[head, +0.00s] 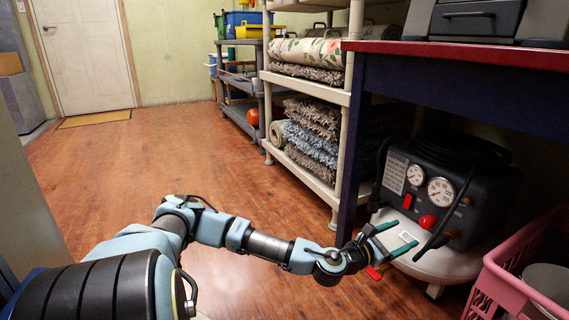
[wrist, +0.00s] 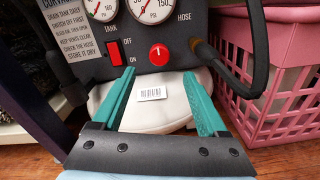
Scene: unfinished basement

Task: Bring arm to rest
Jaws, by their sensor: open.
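My gripper (head: 386,245) is stretched out to the right in the head view, low in front of an air compressor (head: 463,208). In the wrist view my gripper (wrist: 165,98) has its two teal fingers spread apart with nothing between them. Beyond the fingertips is the black panel of the compressor (wrist: 150,73), with two gauges, a red switch (wrist: 115,53) and a red knob (wrist: 159,54). The compressor's white base with a barcode label shows between the fingers. I cannot tell whether the fingers touch it.
A pink basket (wrist: 285,75) stands close to the right of the compressor. A table with a red top (head: 470,53) overhangs the compressor. A shelf rack (head: 310,87) with rolled rugs stands behind.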

